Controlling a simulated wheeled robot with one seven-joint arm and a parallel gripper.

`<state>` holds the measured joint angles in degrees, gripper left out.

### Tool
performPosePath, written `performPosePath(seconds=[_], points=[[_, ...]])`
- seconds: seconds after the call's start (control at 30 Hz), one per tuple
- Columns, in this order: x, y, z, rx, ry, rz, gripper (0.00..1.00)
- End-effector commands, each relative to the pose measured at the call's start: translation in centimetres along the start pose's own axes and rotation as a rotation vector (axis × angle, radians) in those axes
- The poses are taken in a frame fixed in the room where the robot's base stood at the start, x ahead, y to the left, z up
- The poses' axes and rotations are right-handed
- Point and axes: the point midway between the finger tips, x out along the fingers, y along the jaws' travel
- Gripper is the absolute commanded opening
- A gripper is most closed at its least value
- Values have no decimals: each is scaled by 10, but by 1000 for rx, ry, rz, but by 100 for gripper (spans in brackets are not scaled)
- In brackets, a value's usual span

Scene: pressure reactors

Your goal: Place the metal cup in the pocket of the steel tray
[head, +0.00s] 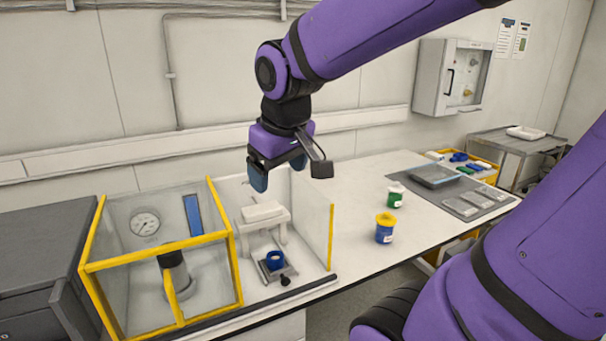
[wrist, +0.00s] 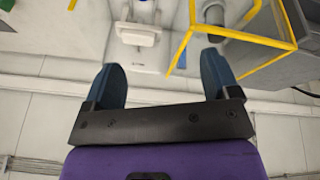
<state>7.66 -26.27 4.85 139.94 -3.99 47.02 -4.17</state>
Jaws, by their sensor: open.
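My gripper (head: 279,176) is open and empty, high above the open bay left of the bench's middle. In the wrist view its two blue fingers stand wide apart, with nothing between them (wrist: 162,80). A small round piece with a blue rim (head: 275,260) sits on a small steel plate (head: 289,271) on the bay floor; I cannot tell whether it is the metal cup. A flat grey tray (head: 494,208) lies at the right of the bench with several flat pieces on it; it may be the steel tray. I cannot make out its pocket.
A white stand (head: 263,214) with a white block on top is behind the small plate. A clear yellow-framed enclosure (head: 160,265) with a gauge stands left.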

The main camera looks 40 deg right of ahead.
Motion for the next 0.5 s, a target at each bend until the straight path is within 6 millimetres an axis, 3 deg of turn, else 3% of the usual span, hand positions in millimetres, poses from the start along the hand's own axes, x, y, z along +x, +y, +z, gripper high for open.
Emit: performPosePath(seconds=[0.03,0.2,0.5], points=[[-12,-4,11,11,29,-10,82],[-38,-15,44,54,90,-55,82],[-53,-22,71,86,133,-102,82]])
